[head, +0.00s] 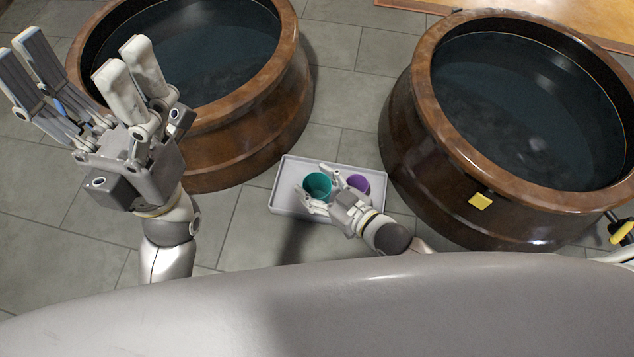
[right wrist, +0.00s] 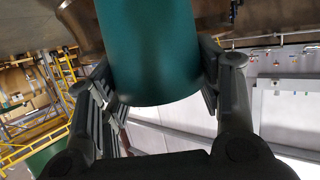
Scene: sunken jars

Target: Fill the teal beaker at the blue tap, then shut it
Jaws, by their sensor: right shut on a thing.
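The teal beaker (head: 318,184) is at the white tray in the head view, its open top facing up. My right gripper (head: 314,190) is shut on it, with fingers on both sides. In the right wrist view the beaker (right wrist: 150,50) fills the space between the fingers. I cannot tell whether it rests on the tray or is just above it. My left gripper (head: 78,58) is open and empty at the upper left, its fingers in front of the left jar. No blue tap can be made out; a small blue patch shows between the left gripper's fingers.
A purple beaker (head: 358,183) stands on the tray (head: 284,196), beside my right gripper. Two large brown jars of dark water, left (head: 250,130) and right (head: 430,195), flank the tray. The right jar has a yellow tag (head: 480,201); a yellow-handled tap (head: 621,232) is at the right edge.

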